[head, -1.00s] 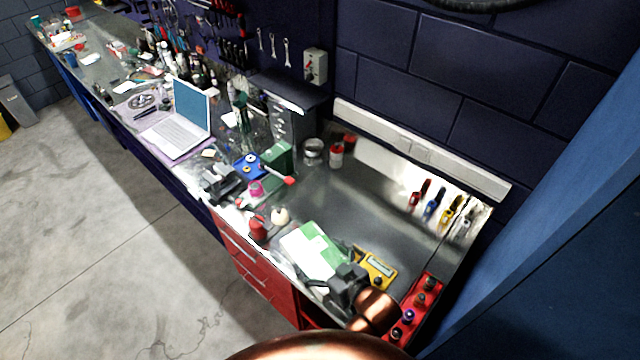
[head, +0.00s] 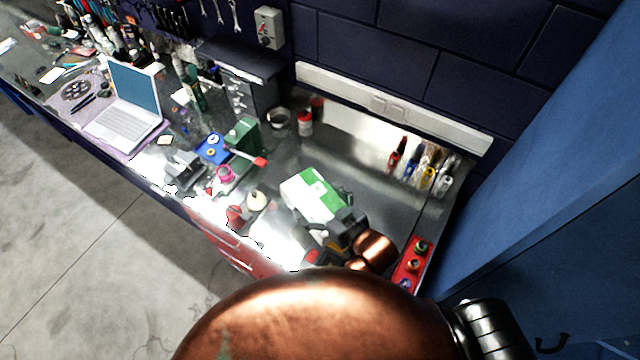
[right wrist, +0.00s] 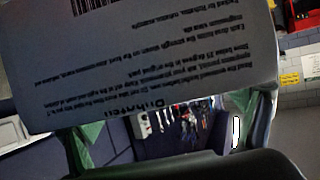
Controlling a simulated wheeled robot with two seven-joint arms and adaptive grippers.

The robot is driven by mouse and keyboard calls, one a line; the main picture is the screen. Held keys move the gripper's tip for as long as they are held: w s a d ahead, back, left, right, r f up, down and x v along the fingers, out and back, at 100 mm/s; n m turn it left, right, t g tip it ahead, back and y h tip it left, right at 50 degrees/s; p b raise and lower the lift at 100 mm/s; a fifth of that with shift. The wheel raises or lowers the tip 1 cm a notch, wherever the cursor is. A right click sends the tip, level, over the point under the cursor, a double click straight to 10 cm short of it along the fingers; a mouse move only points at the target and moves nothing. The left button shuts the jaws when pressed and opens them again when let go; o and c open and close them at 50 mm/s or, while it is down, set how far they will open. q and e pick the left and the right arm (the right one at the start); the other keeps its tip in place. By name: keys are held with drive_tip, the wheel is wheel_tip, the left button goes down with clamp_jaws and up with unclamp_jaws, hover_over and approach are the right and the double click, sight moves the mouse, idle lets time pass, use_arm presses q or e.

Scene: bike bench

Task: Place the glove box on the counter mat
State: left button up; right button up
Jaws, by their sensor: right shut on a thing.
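The glove box is a white and green carton (head: 312,196) over the right part of the metal counter. My right gripper (head: 342,226) is shut on its near end. In the right wrist view the box's printed white face (right wrist: 150,60) fills the upper part, close to the camera. I cannot tell how high the box is above the counter. A purple mat (head: 80,120) lies under the laptop at left; I cannot tell whether it is the counter mat. My left gripper is not in view.
A white-capped bottle (head: 256,201), a red bottle (head: 235,215) and a blue tray (head: 212,149) are left of the box. Brushes and screwdrivers (head: 425,165) stand at the back right. A red socket holder (head: 412,265) is at the right edge. Bare counter lies behind the box.

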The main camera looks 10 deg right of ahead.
sight(315, 194)
drive_tip(key=w, duration=0.1)
drive_tip(key=w+f, duration=0.1)
drive_tip(key=w, duration=0.1)
drive_tip(key=shift+d, duration=0.1)
drive_tip(key=w+f, duration=0.1)
drive_tip(key=w, duration=0.3)
drive_tip(key=w+f+p, duration=0.1)
drive_tip(key=w, duration=0.1)
drive_tip(key=shift+d+f, duration=0.1)
drive_tip(key=shift+f, duration=0.2)
drive_tip(key=w+f, duration=0.1)
drive_tip(key=f, duration=0.1)
drive_tip(key=w+f, duration=0.3)
drive_tip(key=f, duration=0.1)
drive_tip(key=shift+w+d, duration=0.1)
drive_tip(key=shift+w, duration=0.2)
wheel_tip(315, 194, down, 2)
drive_tip(key=shift+f+p, duration=0.1)
drive_tip(key=shift+p, duration=0.2)
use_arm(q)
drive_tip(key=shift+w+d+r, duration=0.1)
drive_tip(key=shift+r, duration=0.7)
use_arm(e)
drive_tip(key=shift+f, duration=0.45)
drive_tip(key=shift+f, duration=0.2)
drive_tip(key=o, duration=1.4)
